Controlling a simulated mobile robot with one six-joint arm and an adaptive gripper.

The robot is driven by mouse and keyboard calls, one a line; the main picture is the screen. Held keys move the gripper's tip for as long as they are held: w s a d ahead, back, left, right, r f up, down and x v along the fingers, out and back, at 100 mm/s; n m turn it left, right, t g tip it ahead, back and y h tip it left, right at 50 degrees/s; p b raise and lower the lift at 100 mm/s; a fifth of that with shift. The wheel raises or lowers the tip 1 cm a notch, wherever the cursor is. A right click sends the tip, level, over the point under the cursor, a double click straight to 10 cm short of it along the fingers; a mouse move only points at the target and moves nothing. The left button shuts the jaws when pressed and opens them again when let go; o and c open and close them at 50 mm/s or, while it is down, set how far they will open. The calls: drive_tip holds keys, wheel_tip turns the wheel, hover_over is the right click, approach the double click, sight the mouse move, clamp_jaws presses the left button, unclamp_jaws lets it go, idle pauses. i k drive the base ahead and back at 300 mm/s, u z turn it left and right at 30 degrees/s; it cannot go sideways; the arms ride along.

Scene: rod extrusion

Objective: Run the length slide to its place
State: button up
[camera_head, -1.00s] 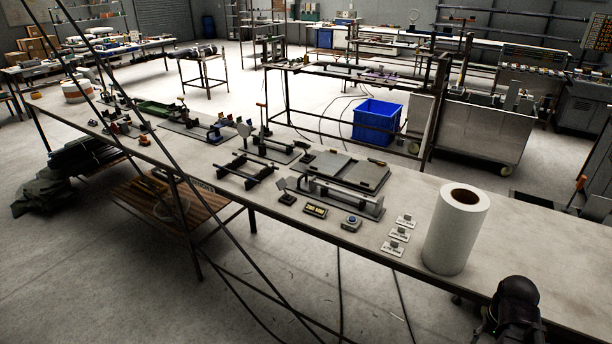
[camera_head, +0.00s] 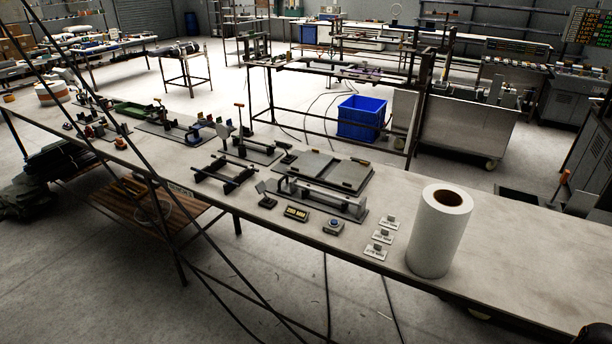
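A long grey rail fixture (camera_head: 325,198) lies on the near workbench, with upright blocks and a bar along its base. It may carry the length slide, but the slide is too small to tell apart. A small display box (camera_head: 297,214) and a box with a blue button (camera_head: 334,227) sit in front of it. A dark rounded part, probably of my arm, shows at the bottom right corner. No gripper fingers show, and nothing of mine touches the fixture.
A large white roll (camera_head: 438,232) stands right of several small label cards (camera_head: 380,237). A flat grey plate (camera_head: 322,171) lies behind the fixture, and a dark frame (camera_head: 224,175) to its left. The bench (camera_head: 515,265) is clear right of the roll. A blue bin (camera_head: 361,118) stands behind.

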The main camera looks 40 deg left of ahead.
sight(286, 189)
drive_tip(key=z, duration=1.25)
drive_tip(key=k, duration=1.25)
drive_tip(key=u, duration=1.85)
